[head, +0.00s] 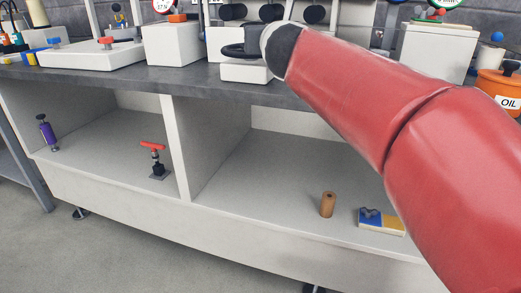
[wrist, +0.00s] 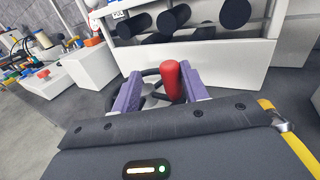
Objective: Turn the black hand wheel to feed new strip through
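The black hand wheel (head: 234,49) sits on a white block on the grey bench in the head view, its right part hidden behind my arm. In the wrist view a piece of its black rim (wrist: 150,73) shows between the purple fingers. A red upright handle (wrist: 171,82) stands there between the fingers, close to the right one, with a gap to the left one. My gripper (wrist: 160,92) is open around the handle. Whether the right finger touches it I cannot tell. In the head view the fingers are hidden by my red arm.
A white rack with black rollers (wrist: 235,12) stands just behind the wheel. White boxes (head: 172,44) stand to its left. An orange oil can (head: 497,88) is at the right. The shelf below holds a red-handled tool (head: 153,146) and a brown cylinder (head: 328,205).

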